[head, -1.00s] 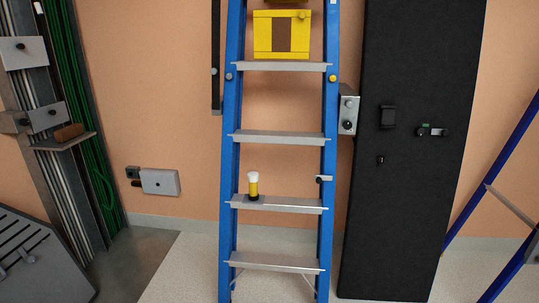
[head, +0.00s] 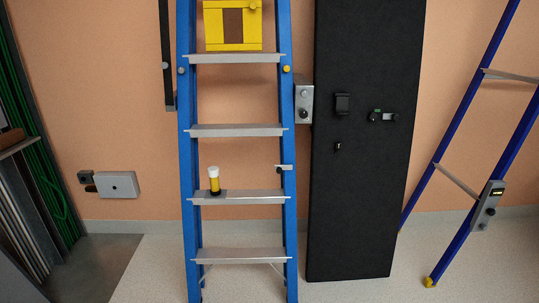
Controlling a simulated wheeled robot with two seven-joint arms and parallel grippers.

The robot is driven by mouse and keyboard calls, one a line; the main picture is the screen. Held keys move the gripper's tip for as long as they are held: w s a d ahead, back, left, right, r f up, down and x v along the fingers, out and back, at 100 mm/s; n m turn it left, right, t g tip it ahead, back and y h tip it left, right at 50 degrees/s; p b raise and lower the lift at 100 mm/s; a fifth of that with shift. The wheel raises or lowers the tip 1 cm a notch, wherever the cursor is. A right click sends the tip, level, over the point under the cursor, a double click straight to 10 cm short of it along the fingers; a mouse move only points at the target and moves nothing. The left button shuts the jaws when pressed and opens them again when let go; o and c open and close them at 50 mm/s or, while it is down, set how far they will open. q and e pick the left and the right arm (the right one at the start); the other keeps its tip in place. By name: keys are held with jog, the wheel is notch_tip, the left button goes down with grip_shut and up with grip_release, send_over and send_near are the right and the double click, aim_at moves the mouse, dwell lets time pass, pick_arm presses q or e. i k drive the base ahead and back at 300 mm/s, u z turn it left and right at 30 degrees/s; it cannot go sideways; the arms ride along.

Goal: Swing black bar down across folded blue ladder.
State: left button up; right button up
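A folded blue ladder (head: 188,160) with grey steps stands upright against the orange wall, left of centre in the head view. A black bar (head: 166,60) hangs vertically on the wall just left of the ladder. Its upper end is out of the picture. It has a small grey knob partway down and a short foot at its lower end beside the ladder's left rail. It does not cross the ladder. A grey box with a dark knob (head: 304,103) is on the wall at the ladder's right rail. Neither of my grippers shows.
A yellow box (head: 232,26) is at the ladder's top, and a yellow-and-white cylinder (head: 214,180) stands on a lower step. A tall black panel (head: 360,190) stands to the right. A second blue ladder (head: 460,130) leans at far right. Floor in front is clear.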

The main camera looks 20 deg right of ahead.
aim_at(163, 5)
jog(key=u, duration=0.3)
jog(key=i, duration=0.8)
jog(key=z, duration=0.4)
jog(key=i, duration=1.1)
jog(key=z, duration=0.9)
